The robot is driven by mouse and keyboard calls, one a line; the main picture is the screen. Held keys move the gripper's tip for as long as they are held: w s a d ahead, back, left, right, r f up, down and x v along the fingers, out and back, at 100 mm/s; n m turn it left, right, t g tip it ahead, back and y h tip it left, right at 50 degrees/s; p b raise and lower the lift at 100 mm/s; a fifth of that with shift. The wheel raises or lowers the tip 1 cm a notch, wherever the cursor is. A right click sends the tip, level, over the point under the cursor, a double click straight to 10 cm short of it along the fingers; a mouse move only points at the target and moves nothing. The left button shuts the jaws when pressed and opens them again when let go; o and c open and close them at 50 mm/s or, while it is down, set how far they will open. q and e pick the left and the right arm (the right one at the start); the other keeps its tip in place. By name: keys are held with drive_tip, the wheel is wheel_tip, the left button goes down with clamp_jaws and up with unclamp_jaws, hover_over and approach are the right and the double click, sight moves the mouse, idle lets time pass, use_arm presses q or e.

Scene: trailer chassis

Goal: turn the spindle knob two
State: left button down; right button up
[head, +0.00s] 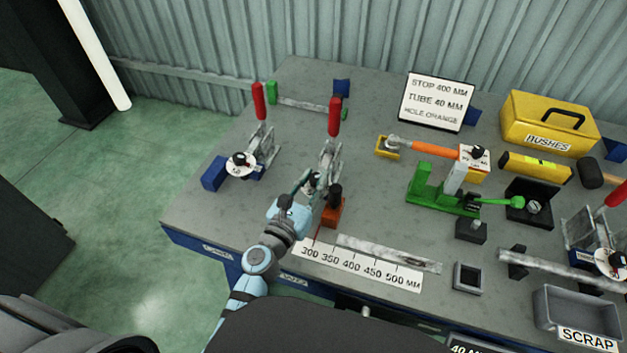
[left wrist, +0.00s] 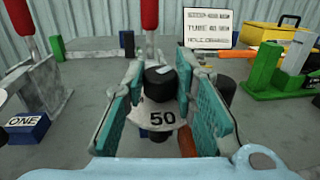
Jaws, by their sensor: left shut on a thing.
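The spindle knob two (left wrist: 158,80) is a black knob with a pale pointer mark, above a white dial (left wrist: 162,114) that reads 50. In the left wrist view it sits between the two teal-padded fingers of my left gripper (head: 308,187), which is shut on it. In the head view the gripper's fingers largely hide the knob. The knob is on the second clamp station, whose red handle (head: 334,117) stands upright behind the gripper. My right gripper is not in view.
Close to the right of the gripper is an orange block (head: 332,213) with a black knob on top. Clamp station one, with its red handle (head: 258,100) and blue block (head: 214,174), stands to the left. A scale strip (head: 355,265) and a flat bar lie in front.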

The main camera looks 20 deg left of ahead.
use_arm(q)
drive_tip(key=c, duration=1.6)
unclamp_jaws()
